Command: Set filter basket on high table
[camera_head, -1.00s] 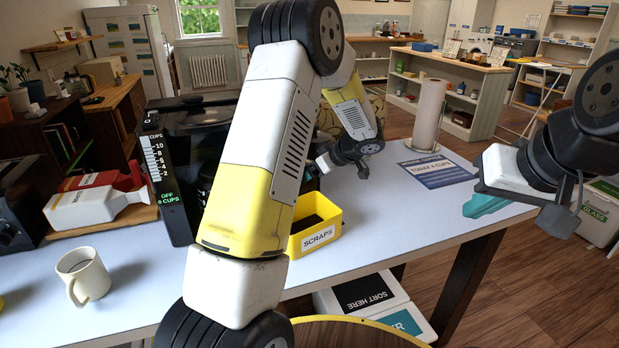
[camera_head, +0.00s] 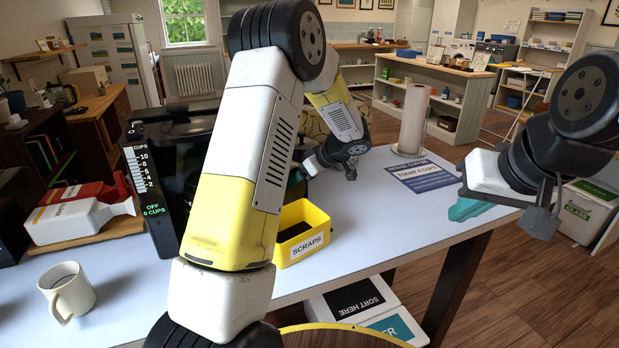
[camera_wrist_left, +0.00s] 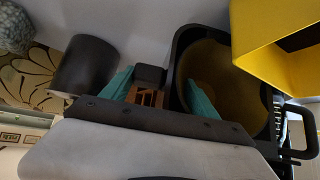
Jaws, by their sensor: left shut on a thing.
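In the left wrist view, a black, round-cornered basket (camera_wrist_left: 182,52) with a brownish inside and a side handle lies by my left gripper (camera_wrist_left: 160,95), and I take it for the filter basket. The teal fingers stand apart, with a dark block and a brown slatted piece seen between them; the right finger overlaps the basket's rim. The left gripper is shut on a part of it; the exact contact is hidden. In the head view my left arm hides most of this. My right gripper (camera_head: 470,208) hangs by the white table's (camera_head: 370,225) right edge; its finger gap is unclear.
A yellow SCRAPS bin (camera_head: 303,232) stands on the table beside my left forearm. A black coffee machine (camera_head: 150,185), a cream mug (camera_head: 68,291), white and red cartons (camera_head: 80,218), a paper-towel roll (camera_head: 413,120) and a sign (camera_head: 420,175) are also there. The table's right part is mostly clear.

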